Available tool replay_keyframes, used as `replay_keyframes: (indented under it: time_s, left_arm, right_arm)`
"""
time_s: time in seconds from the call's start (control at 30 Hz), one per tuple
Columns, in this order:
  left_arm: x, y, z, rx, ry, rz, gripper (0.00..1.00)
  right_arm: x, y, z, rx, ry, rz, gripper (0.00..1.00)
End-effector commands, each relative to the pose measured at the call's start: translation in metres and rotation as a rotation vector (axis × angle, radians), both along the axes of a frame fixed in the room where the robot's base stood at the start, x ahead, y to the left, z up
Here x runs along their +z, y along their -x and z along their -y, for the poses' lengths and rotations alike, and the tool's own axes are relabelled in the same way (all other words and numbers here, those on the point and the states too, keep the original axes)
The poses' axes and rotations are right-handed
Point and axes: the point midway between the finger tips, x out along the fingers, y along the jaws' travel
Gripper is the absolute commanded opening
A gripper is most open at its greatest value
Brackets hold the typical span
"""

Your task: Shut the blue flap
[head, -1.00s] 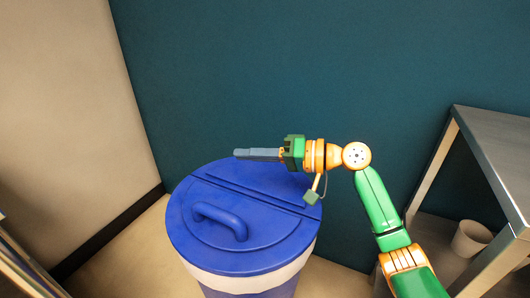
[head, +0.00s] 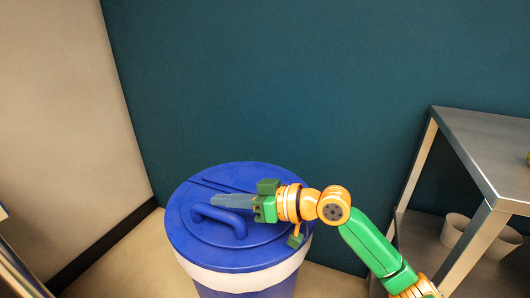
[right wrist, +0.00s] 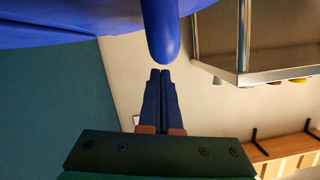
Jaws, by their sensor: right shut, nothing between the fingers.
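The blue flap (head: 190,236) is the front part of the round lid on a blue and white bin (head: 235,284). It lies flat, level with the lid's back strip. Its curved blue handle (head: 205,213) stands up from it; a blue rounded bar, seemingly this handle (right wrist: 159,30), shows just beyond the fingertips in the right wrist view. My right gripper (head: 214,201) is shut and empty, low over the lid, its fingers pointing left by the handle. I cannot tell whether it touches the handle. My left gripper is not in view.
A metal shelf table (head: 490,160) stands at the right, with white cups (head: 455,229) on its lower shelf. A teal wall (head: 270,80) is behind the bin and a beige wall (head: 60,90) at the left. Floor left of the bin is clear.

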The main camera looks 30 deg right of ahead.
Motion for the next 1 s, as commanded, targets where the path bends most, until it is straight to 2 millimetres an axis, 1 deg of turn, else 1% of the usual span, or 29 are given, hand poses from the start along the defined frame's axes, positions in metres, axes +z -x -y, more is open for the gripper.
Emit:
replay_keyframes:
  time_s: [0.3,0.77,0.87,1.0]
  left_arm:
    - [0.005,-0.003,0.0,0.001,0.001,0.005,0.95]
    - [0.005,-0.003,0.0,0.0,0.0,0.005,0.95]
    - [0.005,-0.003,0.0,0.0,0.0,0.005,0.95]
    - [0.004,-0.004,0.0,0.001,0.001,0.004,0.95]
  right_arm:
    - [-0.007,0.001,-0.002,0.0,0.048,0.037,0.0]
    - [-0.007,0.002,-0.001,0.0,0.051,0.039,0.0]
    - [-0.006,0.007,0.004,-0.004,0.051,0.039,0.0]
    - [-0.002,0.025,0.019,-0.004,0.053,0.036,0.0]
